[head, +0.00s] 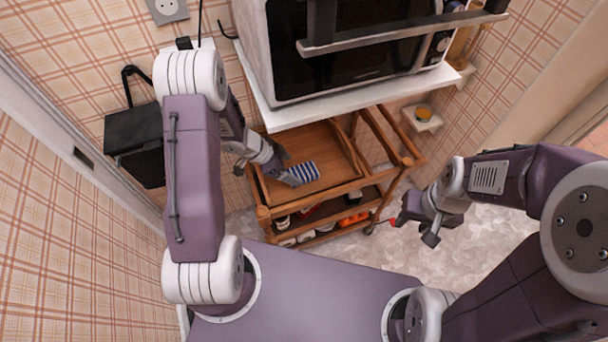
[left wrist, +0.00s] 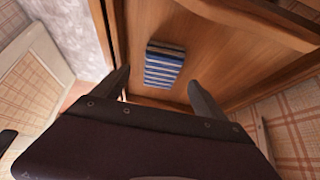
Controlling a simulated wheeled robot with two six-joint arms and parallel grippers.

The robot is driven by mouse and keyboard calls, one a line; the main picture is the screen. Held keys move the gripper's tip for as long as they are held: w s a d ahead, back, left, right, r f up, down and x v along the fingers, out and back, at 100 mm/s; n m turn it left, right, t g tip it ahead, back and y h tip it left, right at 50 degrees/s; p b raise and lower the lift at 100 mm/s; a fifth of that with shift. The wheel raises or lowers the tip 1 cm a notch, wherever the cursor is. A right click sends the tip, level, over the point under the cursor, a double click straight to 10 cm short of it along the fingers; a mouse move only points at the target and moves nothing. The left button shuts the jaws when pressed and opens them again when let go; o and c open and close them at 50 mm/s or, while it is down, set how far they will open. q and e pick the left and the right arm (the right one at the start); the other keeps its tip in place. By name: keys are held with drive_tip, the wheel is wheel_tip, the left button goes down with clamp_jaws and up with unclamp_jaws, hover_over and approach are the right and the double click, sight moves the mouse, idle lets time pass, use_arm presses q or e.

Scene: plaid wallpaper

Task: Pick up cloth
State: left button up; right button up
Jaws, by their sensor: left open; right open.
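A folded blue and white striped cloth (head: 304,172) lies on the wooden tray top (head: 325,150) of a cart, near its front edge. My left gripper (head: 284,168) is over the tray, just left of the cloth in the head view. In the left wrist view the cloth (left wrist: 164,64) lies flat on the wood, ahead of and between the two open fingers (left wrist: 160,92). The fingers appear apart from it and hold nothing. My right gripper (head: 415,222) is open and empty, to the right of the cart, well away from the cloth.
A microwave (head: 350,45) on a white shelf (head: 345,93) overhangs the back of the cart. The cart's lower shelf (head: 330,212) holds several small items. A black box (head: 135,140) hangs on the plaid wall at left. Floor (head: 470,250) is clear at right.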

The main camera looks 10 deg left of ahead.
sight(301, 171)
use_arm(q)
drive_tip(key=shift+w+d+f, duration=0.3)
drive_tip(key=shift+f, duration=0.15)
drive_tip(key=b+x, duration=0.2)
drive_tip(key=x, duration=0.3)
drive_tip(key=shift+w+r, duration=0.1)
drive_tip(key=shift+w, duration=0.1)
drive_tip(key=shift+r, duration=0.1)
use_arm(e)
wheel_tip(301, 171, down, 3)
drive_tip(key=shift+w+d+r, duration=0.1)
use_arm(q)
drive_tip(key=c, duration=1.4)
drive_tip(key=shift+c, duration=0.2)
drive_tip(key=shift+r, duration=0.1)
